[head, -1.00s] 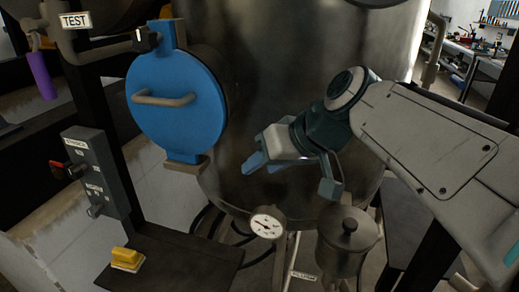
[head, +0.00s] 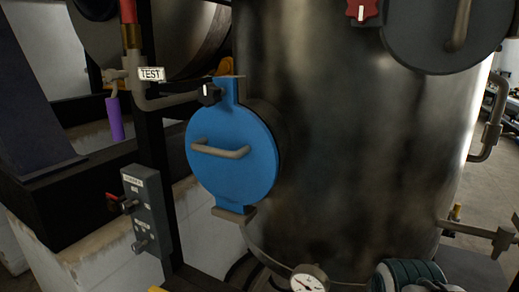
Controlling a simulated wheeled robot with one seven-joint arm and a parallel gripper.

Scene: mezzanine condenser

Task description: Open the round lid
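A round blue lid (head: 232,155) with a curved grey handle (head: 221,151) is on the side of the big dark metal tank, left of centre in the head view. It looks shut. A black clamp (head: 210,94) sits at its top, and a grey bracket (head: 234,213) is under its lower tab. A second round cover, dark grey with a bar handle (head: 459,25), is partly cut off at the top right. My gripper's fingers are out of the picture, and nothing of mine touches the blue lid.
The tank (head: 350,150) fills the middle. A grey control box (head: 148,210) with a red lever is at lower left. A dial gauge (head: 309,280) and a side pipe (head: 477,229) are lower right.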

